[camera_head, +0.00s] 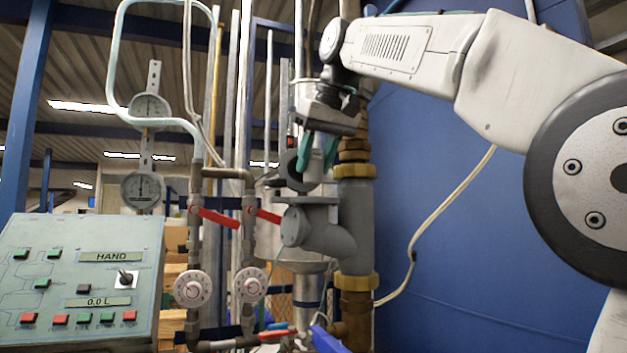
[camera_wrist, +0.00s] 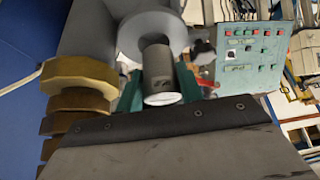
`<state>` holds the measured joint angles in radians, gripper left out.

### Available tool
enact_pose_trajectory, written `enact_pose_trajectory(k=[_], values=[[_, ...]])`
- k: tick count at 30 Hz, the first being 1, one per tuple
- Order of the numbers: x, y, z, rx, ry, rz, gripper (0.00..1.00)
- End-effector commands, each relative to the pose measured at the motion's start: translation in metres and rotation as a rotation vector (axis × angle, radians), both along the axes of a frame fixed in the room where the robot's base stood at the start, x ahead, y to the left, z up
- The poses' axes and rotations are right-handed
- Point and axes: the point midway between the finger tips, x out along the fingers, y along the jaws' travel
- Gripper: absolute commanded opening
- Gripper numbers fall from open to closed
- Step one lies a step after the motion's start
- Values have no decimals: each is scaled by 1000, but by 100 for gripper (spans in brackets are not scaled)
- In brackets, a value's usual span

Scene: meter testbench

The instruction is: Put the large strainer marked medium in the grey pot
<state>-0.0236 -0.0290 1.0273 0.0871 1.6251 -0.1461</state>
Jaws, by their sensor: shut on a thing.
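My gripper (camera_head: 316,158) points down, with its green fingers above the grey pot (camera_head: 325,238). In the wrist view the fingers (camera_wrist: 158,92) stand on either side of a grey cylinder, the strainer (camera_wrist: 157,66), and are shut on it. Its pale round end faces the camera. Dark lettering shows on its side but is too small to read. The round grey flange (camera_wrist: 150,30) lies just beyond the strainer's far end. I cannot tell whether the strainer touches the pot or has entered it.
A brass-fitted pipe (camera_head: 357,172) stands close right of the pot. Pipes with red-handled valves (camera_head: 218,217) and round dials (camera_head: 192,289) stand to the left. A control panel (camera_head: 80,275) is at lower left. A blue wall (camera_head: 480,240) fills the right side.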

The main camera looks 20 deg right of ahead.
Motion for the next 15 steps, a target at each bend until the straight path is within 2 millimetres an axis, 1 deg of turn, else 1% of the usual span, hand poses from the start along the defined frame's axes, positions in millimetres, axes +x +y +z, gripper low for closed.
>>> enact_pose_trajectory(k=[6,12,15], values=[[18,-3,-2,0,1,-1,9],[15,-2,-25,-1,1,1,9],[15,-2,-34,0,0,1,9]])
